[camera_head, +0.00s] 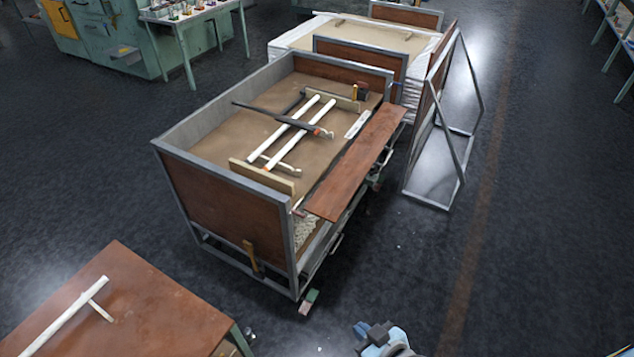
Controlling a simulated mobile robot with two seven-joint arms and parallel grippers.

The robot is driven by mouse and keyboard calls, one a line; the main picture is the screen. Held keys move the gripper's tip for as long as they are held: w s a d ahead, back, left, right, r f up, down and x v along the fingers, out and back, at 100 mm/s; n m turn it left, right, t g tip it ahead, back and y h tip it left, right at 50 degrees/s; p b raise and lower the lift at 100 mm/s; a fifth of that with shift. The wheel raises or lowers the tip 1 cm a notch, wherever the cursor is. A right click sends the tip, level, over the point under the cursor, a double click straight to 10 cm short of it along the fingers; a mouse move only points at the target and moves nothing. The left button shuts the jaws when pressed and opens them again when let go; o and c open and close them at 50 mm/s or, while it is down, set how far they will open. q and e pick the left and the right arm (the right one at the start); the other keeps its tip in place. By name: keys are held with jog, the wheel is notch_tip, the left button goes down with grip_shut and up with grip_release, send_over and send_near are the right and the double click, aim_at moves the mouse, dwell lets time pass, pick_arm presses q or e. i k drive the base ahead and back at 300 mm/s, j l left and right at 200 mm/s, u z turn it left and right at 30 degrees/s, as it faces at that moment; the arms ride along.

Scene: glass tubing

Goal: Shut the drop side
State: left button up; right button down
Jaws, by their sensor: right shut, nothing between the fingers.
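The crate-like cart (232,205) stands in the middle of the view, with a grey metal frame and brown panels. Its drop side (357,165) is a long brown board along the cart's right side. The board lies folded down and outward, roughly flat, and the cart is open on that side. My right gripper (368,331) is at the bottom edge, shut and empty, well apart from the drop side and nearer to me. My left gripper is out of view.
White glass tubes (292,130) and dark tools lie in the cart. A grey metal frame (443,125) stands on the floor to its right, beside another cart (290,40). A brown table (150,300) is at lower left.

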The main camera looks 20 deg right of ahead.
aim_at(330, 201)
jog(key=i+l+u, duration=0.15)
jog(key=l, duration=0.15)
jog(key=i+l+u, duration=0.15)
jog(key=l, duration=0.2)
jog(key=l+u, duration=0.15)
jog(key=l, duration=0.2)
jog(key=i+l, duration=0.1)
jog(key=l, duration=0.2)
jog(key=i+l, duration=0.1)
jog(key=l, duration=0.25)
